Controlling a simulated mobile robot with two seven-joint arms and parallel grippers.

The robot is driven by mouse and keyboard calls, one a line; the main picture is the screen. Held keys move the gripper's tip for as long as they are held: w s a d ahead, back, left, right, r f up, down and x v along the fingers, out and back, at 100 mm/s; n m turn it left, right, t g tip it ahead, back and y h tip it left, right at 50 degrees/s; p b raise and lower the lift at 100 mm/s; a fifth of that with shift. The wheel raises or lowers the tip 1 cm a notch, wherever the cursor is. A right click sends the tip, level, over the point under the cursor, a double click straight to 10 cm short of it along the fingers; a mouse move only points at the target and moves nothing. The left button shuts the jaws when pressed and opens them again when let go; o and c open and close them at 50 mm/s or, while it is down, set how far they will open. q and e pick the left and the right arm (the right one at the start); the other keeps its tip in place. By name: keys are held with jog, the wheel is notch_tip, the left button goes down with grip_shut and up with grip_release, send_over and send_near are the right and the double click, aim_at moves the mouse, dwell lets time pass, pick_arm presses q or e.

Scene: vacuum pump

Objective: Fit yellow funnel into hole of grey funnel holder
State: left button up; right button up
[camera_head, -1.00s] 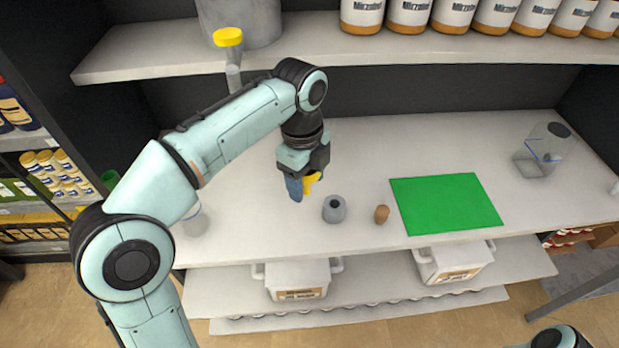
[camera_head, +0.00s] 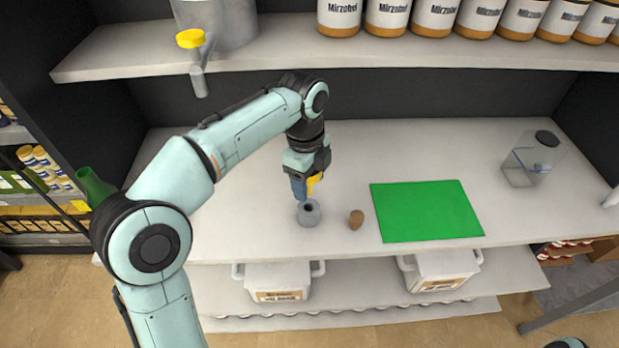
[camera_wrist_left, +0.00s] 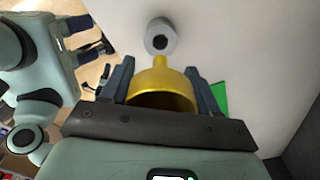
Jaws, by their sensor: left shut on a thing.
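My left gripper (camera_head: 309,194) is shut on the yellow funnel (camera_wrist_left: 160,85) and holds it above the white table. The funnel's wide mouth faces the left wrist camera, and its narrow spout points away toward the holder. In the head view only a little of the funnel (camera_head: 313,183) shows beside the fingers. The grey funnel holder (camera_head: 309,215) stands upright on the table, just below and in front of the gripper. Its dark hole shows in the left wrist view, where the holder (camera_wrist_left: 161,38) lies beyond the spout, apart from it. My right gripper (camera_wrist_left: 97,36) looks open and empty.
A brown stopper (camera_head: 356,220) stands right of the holder, then a green mat (camera_head: 427,211). A clear container (camera_head: 531,160) with a dark lid stands at the back right. White bins (camera_head: 274,279) sit on the shelf below. The table behind the gripper is clear.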

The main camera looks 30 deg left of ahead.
jog(key=shift+r, duration=0.1)
pick_arm(q)
jog(key=b, duration=0.2)
send_over(309, 206)
jog(key=s, duration=0.1)
jog(key=shift+s+d+f, duration=0.1)
jog(key=shift+d+f, duration=0.1)
jog(key=shift+f, duration=1)
jog(key=shift+s+d+f, duration=0.1)
jog(key=shift+d+f, duration=0.05)
jog(key=shift+f, duration=1.05)
pick_arm(e)
jog(key=shift+s+f, duration=0.35)
jog(key=shift+f, duration=0.3)
jog(key=shift+s+f, duration=0.35)
jog(key=shift+f, duration=0.3)
jog(key=shift+w+r, duration=0.1)
jog(key=shift+r, duration=0.05)
pick_arm(q)
jog(key=shift+f, duration=0.35)
jog(key=shift+f+b, duration=0.7)
jog(key=shift+f, duration=1.35)
pick_arm(e)
jog(key=shift+s+f, duration=0.25)
jog(key=shift+f, duration=0.25)
jog(key=shift+s+f, duration=0.25)
jog(key=shift+f, duration=0.25)
pick_arm(q)
jog(key=o, duration=1.2)
